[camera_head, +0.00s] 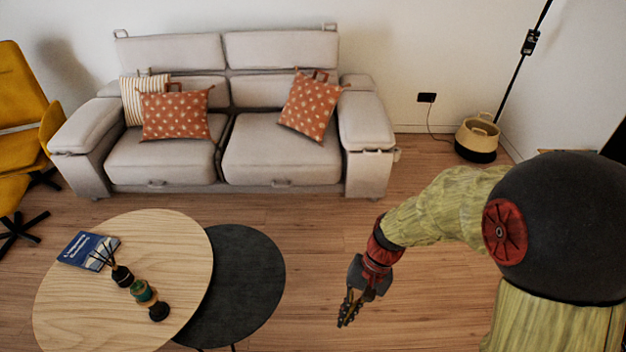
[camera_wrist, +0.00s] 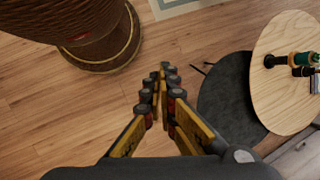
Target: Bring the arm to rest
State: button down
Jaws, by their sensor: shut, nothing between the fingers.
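My gripper (camera_head: 349,310) hangs at the end of my arm in the head view, over the bare wood floor to the right of the dark round table. It points down and is empty. In the wrist view my gripper (camera_wrist: 162,78) has its fingers together, with nothing between them. The floor and the dark table lie beyond the fingertips. My arm is bent at the elbow and reaches in from the right side of the head view.
A light wood table (camera_head: 120,300) overlaps a lower dark table (camera_head: 245,290). It carries a blue book (camera_head: 88,250), a reed diffuser (camera_head: 122,275) and small jars. A grey sofa (camera_head: 280,155) stands behind. A basket (camera_head: 477,138) and lamp pole (camera_head: 522,60) are back right. Floor beside my gripper is clear.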

jog(key=s+d+r+n+t+h, duration=0.1)
jog(key=s+d+r+t, duration=0.1)
jog(key=r, duration=0.6)
jog(key=s+d+r+n+t+h, duration=0.1)
jog(key=d+r+t, duration=0.3)
jog(key=r, duration=0.4)
jog(key=s+d+r+n+t+h, duration=0.1)
jog(key=s+d+r+t, duration=0.1)
jog(key=r, duration=0.6)
jog(key=s+d, duration=0.1)
jog(key=d, duration=0.1)
jog(key=shift+d+r+t+h, duration=0.4)
